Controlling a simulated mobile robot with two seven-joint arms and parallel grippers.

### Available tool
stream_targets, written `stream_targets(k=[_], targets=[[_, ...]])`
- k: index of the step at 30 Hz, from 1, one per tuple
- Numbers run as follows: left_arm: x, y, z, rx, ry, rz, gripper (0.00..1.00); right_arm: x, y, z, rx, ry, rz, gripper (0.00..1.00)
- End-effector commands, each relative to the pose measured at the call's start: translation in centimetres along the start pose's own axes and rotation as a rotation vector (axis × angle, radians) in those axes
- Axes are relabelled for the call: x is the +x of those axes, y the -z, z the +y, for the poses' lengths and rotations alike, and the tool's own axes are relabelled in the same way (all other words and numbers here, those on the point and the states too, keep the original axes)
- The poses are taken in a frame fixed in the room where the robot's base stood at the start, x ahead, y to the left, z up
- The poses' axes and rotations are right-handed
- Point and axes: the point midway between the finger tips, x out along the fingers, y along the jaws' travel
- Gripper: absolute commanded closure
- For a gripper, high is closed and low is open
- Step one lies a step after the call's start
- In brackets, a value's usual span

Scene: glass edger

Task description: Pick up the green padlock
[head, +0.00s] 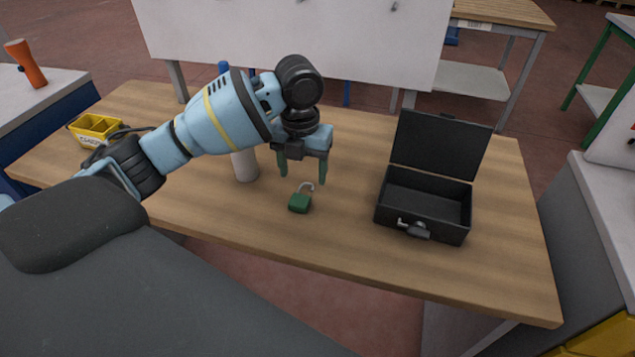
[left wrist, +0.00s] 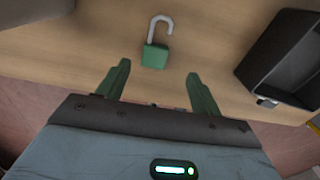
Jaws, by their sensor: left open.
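The green padlock (head: 299,203) lies on the wooden table, its grey shackle swung open. In the left wrist view the padlock (left wrist: 155,56) lies ahead of the fingertips, between their lines and apart from them. My left gripper (head: 303,181) is open and empty, above the table and close to the padlock, with its green fingers pointing down. Its two fingers also show in the left wrist view (left wrist: 158,76), spread wider than the padlock body. My right gripper is not in view.
An open black case (head: 425,205) stands on the wooden table (head: 350,248) right of the padlock. A white cylinder (head: 244,165) stands behind the left gripper. A yellow bin (head: 94,129) is at the table's left. The table front is clear.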

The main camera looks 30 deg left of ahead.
Motion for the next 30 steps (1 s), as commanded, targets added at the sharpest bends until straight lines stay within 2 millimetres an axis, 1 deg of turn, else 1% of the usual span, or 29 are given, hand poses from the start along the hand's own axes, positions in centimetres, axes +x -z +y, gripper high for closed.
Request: stream_targets(k=[3, 8, 11, 15, 20, 23, 30], targets=[[-0.3, -0.1, 0.2, 0.009, -0.003, 0.000, 0.35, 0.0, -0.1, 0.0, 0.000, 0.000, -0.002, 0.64], [-0.1, -0.1, 0.2, 0.010, -0.002, 0.001, 0.35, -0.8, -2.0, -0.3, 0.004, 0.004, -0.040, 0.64], [0.6, -0.1, 0.2, 0.010, -0.002, 0.002, 0.35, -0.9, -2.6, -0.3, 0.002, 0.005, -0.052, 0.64], [2.0, -0.1, 0.2, 0.010, -0.002, 0.002, 0.35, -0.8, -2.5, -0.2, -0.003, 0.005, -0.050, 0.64], [2.4, -0.1, 0.2, 0.010, -0.001, -0.001, 0.35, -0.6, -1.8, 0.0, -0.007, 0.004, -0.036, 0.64], [3.0, -0.1, 0.3, 0.009, -0.002, 0.001, 0.35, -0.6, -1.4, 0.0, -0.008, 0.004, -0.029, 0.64], [6.3, -0.1, 0.5, 0.009, -0.001, 0.000, 0.35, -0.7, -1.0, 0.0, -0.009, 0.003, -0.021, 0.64]])
